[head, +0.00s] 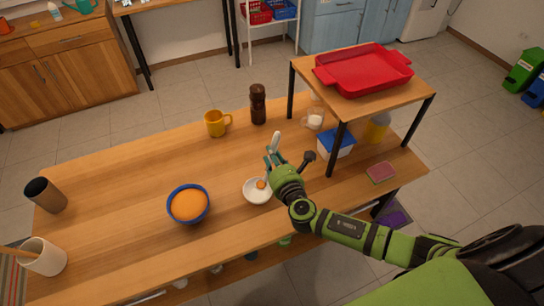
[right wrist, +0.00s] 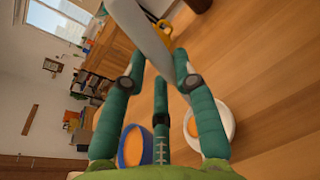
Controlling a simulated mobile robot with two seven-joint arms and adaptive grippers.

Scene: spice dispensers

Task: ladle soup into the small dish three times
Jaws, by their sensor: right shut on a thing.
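A blue bowl (head: 173,216) full of orange soup (head: 188,205) stands on the wooden table; it also shows in the right wrist view (right wrist: 122,150). The small white dish (head: 252,198) stands to its right, with a little orange soup (head: 261,184) in it; the dish also shows in the right wrist view (right wrist: 229,122). My right gripper (head: 273,160) is shut on the pale ladle (head: 275,142), above and just beyond the dish. The ladle's handle (right wrist: 142,35) sticks up from the fingers. The ladle's scoop is not clearly seen. My left gripper is out of view.
A yellow mug (head: 215,124) and a dark brown grinder (head: 258,104) stand at the back. A raised shelf (head: 385,92) with a red tray (head: 362,72) is on the right, over a blue-lidded container (head: 336,143). A white utensil pot (head: 44,258) stands front left.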

